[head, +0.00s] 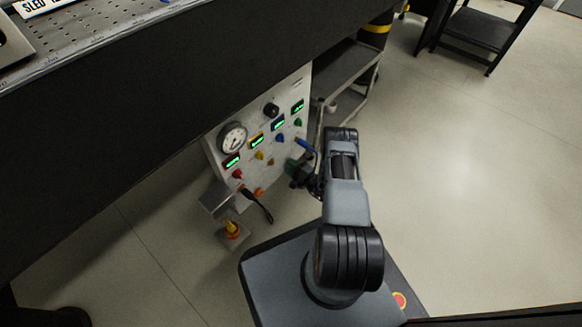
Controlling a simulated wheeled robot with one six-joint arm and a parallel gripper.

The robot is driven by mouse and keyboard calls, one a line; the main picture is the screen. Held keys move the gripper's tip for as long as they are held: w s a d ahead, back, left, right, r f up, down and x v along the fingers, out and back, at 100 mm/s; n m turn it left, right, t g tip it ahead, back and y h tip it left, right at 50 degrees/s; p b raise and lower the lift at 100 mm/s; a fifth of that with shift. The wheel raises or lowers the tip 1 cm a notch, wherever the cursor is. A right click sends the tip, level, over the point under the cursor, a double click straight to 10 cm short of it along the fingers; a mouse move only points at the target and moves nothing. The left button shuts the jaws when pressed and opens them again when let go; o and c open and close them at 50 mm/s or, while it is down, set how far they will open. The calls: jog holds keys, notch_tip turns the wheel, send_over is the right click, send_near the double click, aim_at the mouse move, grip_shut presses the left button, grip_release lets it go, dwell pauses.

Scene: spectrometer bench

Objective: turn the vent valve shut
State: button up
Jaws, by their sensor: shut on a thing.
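A white control panel (213,150) stands under the dark bench. Near its lower right edge is a valve with a dark green body (293,166) and a blue lever (306,146), which I take for the vent valve; no label is readable. My gripper (303,183) is at this valve, at the panel's right side. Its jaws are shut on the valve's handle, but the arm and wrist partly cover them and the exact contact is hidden. How far the valve is turned cannot be told.
The panel carries a round gauge (233,137), a black knob (271,110), green displays and several small coloured knobs. A black lever (260,206) sticks out at the lower left. A grey cart (345,75) stands behind the panel.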

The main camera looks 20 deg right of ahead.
jog(key=shift+s+f+n, duration=0.1)
jog(key=shift+n, duration=1.4)
jog(key=o, duration=0.7)
jog(key=shift+d, duration=0.1)
jog(key=shift+c, duration=0.2)
jog(key=shift+o, duration=1.3)
